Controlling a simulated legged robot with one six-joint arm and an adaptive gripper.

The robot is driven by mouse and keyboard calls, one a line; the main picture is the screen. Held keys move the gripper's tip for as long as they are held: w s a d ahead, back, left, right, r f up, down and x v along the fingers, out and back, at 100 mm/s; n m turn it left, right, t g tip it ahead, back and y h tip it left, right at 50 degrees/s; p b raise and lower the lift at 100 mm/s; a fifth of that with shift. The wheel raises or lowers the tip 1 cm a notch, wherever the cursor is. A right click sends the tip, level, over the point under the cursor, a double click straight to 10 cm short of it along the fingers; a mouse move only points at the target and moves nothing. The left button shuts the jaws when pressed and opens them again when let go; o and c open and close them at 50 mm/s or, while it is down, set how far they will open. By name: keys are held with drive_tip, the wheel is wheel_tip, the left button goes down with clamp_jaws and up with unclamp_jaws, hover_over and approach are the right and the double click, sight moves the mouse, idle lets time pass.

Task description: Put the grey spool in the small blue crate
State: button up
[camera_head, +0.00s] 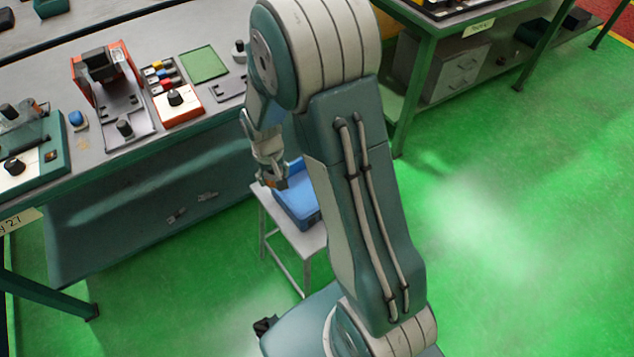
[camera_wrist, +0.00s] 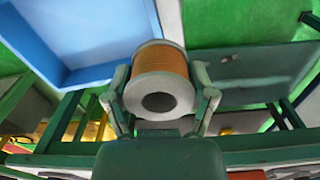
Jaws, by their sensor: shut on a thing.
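The grey spool (camera_wrist: 160,92), wound with orange-brown wire, is between the two fingers of my gripper (camera_wrist: 160,98) in the wrist view. The fingers press on it from both sides. The small blue crate (camera_head: 291,203) stands on a small grey stand; its blue inside also shows at the upper left of the wrist view (camera_wrist: 90,45), beside the spool. In the head view my gripper (camera_head: 273,180) is just over the crate's left edge. My own arm covers part of the crate there, and the spool is hard to make out.
A workbench (camera_head: 130,160) with control boxes and fixtures runs along the left. The grey stand (camera_head: 306,240) bears the crate beside it. Another bench (camera_head: 420,50) stands at the upper right. The green floor (camera_head: 520,200) on the right is clear.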

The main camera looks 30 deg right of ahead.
drive_tip(key=d+f, duration=0.2)
drive_tip(key=d, duration=0.1)
drive_tip(key=d+f, duration=0.3)
drive_tip(key=d, duration=0.1)
drive_tip(key=d+f, duration=0.2)
drive_tip(key=d, duration=0.2)
drive_tip(key=shift+d+f, duration=0.1)
drive_tip(key=shift+f, duration=0.1)
drive_tip(key=shift+d+f, duration=0.25)
drive_tip(key=shift+f, duration=0.35)
wheel_tip(320, 180, down, 3)
drive_tip(key=shift+a+f, duration=0.1)
drive_tip(key=shift+d+f, duration=0.1)
drive_tip(key=shift+d, duration=0.15)
drive_tip(key=o, duration=1)
drive_tip(key=shift+o, duration=0.3)
drive_tip(key=shift+a, duration=0.15)
